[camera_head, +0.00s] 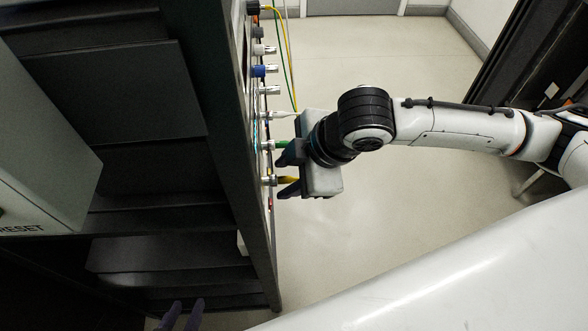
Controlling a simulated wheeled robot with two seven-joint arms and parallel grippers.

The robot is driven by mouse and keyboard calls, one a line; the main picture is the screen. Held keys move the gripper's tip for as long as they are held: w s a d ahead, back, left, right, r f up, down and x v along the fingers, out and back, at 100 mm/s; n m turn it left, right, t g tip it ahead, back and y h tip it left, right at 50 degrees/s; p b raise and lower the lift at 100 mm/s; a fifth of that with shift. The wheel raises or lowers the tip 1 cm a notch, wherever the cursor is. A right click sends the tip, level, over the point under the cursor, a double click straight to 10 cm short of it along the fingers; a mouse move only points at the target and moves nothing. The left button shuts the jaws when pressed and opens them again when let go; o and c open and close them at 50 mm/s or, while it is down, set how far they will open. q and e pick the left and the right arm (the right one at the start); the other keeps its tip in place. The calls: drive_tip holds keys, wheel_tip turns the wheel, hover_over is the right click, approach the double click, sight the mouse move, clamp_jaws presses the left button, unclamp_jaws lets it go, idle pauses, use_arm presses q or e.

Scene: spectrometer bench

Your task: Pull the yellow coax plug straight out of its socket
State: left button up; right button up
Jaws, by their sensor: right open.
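The yellow coax plug (286,180) sits at a metal socket (269,181) low on the rack's right-facing panel. My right gripper (288,173) reaches in from the right with its dark fingers apart, one above and one below the yellow plug. The plug lies between them, nearer the lower finger; I cannot tell whether either finger touches it. The palm hides the plug's right end. My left gripper (183,315) shows only as two dark purple fingertips at the bottom edge, apart and empty, well below the plug.
A green plug (281,145) sits just above the yellow one, close to my upper right finger. A white plug (284,115) and a blue connector (259,71) are higher up the panel. Green and yellow cables (285,55) hang near the top. The floor (420,195) to the right is clear.

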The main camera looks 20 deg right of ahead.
drive_tip(key=shift+f, duration=0.1)
clamp_jaws()
drive_tip(key=shift+d, duration=0.1)
idle(0.3)
drive_tip(key=shift+s+d+p, duration=0.15)
drive_tip(key=shift+d+p, duration=0.1)
drive_tip(key=shift+d, duration=0.3)
drive_tip(key=shift+s+d+p, duration=0.15)
drive_tip(key=shift+d+p, duration=0.1)
drive_tip(key=shift+d, duration=0.3)
